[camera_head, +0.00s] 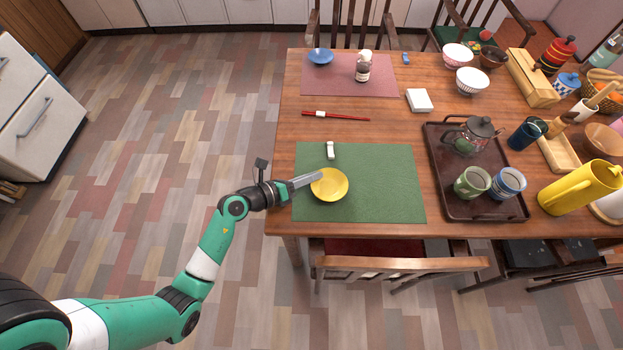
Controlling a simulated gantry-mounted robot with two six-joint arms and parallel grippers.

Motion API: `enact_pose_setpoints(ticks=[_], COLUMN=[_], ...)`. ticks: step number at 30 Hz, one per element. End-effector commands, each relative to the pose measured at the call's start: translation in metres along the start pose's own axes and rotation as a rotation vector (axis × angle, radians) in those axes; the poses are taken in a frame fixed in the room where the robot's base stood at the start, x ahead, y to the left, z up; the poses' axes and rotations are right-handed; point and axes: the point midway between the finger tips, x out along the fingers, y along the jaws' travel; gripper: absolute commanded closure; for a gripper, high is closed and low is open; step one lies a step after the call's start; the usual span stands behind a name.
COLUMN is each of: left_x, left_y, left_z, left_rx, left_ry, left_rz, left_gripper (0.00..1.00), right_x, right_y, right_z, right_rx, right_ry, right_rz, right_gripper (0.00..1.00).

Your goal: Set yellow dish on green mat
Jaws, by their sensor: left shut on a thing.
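The yellow dish (331,186) is a small shallow round dish, over the left part of the green mat (385,185). I cannot tell whether it touches the mat or is held just above it. My left gripper (309,180) reaches in from the left across the table edge and is shut on the dish's left rim. The green mat lies flat on the wooden table near its front left corner. My right gripper is not in view.
A small white chopstick rest (330,150) lies on the mat behind the dish. Red chopsticks (336,116) lie farther back. A brown tray (440,180) with a teapot and two cups stands right of the mat. The mat's right part is clear. A chair (400,264) stands in front.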

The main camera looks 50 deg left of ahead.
Motion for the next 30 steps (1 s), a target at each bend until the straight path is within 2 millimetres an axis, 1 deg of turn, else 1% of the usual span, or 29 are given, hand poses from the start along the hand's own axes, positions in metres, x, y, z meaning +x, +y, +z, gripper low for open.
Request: enact_pose_setpoints(ticks=[6, 7, 9, 16, 19, 23, 30], left_x=[0.001, 0.001, 0.0, 0.0, -0.001, -0.019, -0.079], left_y=[0.002, 0.001, 0.001, 0.001, -0.002, -0.002, -0.002], left_z=[-0.002, -0.002, -0.001, -0.001, 0.002, 0.003, 0.004], left_rx=[-0.001, 0.0, 0.0, 0.0, 0.001, -0.001, -0.004], left_ry=[0.0, 0.001, 0.001, 0.001, 0.0, 0.0, -0.001], left_rz=[0.0, 0.0, 0.0, 0.0, 0.0, 0.004, 0.006], left_gripper=[1.0, 0.87, 0.78, 0.78, 0.78, 0.78, 0.78], right_x=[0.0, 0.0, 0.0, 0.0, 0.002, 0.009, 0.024], right_y=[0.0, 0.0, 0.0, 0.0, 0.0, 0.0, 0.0], right_z=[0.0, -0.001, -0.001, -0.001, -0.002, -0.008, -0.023], right_rx=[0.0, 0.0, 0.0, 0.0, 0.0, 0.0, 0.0], right_ry=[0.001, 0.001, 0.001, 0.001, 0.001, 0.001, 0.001], right_rz=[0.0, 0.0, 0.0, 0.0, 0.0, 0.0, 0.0], right_gripper=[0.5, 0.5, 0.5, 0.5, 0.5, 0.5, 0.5])
